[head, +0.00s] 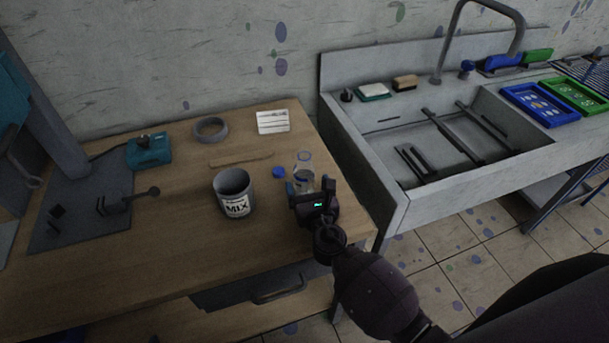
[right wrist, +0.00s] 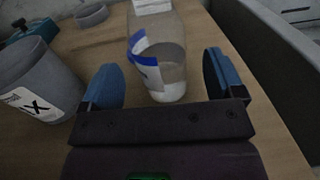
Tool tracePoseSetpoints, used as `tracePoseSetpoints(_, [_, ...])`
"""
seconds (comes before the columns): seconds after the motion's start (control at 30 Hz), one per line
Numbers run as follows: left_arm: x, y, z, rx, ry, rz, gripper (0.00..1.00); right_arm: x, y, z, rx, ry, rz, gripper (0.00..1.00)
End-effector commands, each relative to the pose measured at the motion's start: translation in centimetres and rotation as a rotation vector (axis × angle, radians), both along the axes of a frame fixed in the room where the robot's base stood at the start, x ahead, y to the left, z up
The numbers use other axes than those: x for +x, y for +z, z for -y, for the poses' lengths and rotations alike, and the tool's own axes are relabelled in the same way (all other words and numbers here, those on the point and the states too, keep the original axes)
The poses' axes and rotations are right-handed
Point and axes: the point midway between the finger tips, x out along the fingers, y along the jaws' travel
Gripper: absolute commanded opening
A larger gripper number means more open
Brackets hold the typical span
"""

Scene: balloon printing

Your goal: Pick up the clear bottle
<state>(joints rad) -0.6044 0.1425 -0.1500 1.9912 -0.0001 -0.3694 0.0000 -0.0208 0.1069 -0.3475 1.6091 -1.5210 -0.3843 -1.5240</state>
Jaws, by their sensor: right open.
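The clear bottle (head: 304,168) stands upright on the wooden table near its right end, with some liquid in its lower part. My right gripper (head: 307,192) is at the bottle's near side. In the right wrist view the bottle (right wrist: 158,62) stands just ahead of and partly between the open blue fingertips of the gripper (right wrist: 164,82), with a gap to each finger. A blue and white label shows on its side. In the head view the gripper hides the bottle's lower part. My left gripper is not in view.
A grey MIX bucket (head: 234,192) stands left of the bottle and shows close to the left finger in the wrist view. A blue cap (head: 279,172) lies beside the bottle. A tape roll (head: 210,128), a card (head: 272,121) and a stick (head: 240,159) lie behind. The sink (head: 390,205) is at right.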

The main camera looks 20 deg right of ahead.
Motion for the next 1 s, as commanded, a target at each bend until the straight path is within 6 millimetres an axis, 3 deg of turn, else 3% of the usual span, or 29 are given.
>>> tracePoseSetpoints(0.3, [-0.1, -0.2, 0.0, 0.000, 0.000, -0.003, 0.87, 3.9, -0.2, 0.1, -0.001, 0.001, 0.001, 0.87])
tracePoseSetpoints(0.6, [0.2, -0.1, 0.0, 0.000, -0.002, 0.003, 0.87, 4.2, -0.2, 0.2, 0.001, 0.000, 0.000, 0.87])
tracePoseSetpoints(0.9, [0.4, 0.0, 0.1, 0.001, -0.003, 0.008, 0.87, 4.2, -0.2, 0.2, 0.001, 0.000, 0.000, 0.41])
tracePoseSetpoints(1.0, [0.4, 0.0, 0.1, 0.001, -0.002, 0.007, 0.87, 4.2, -0.1, 0.2, 0.001, 0.000, 0.001, 0.30])
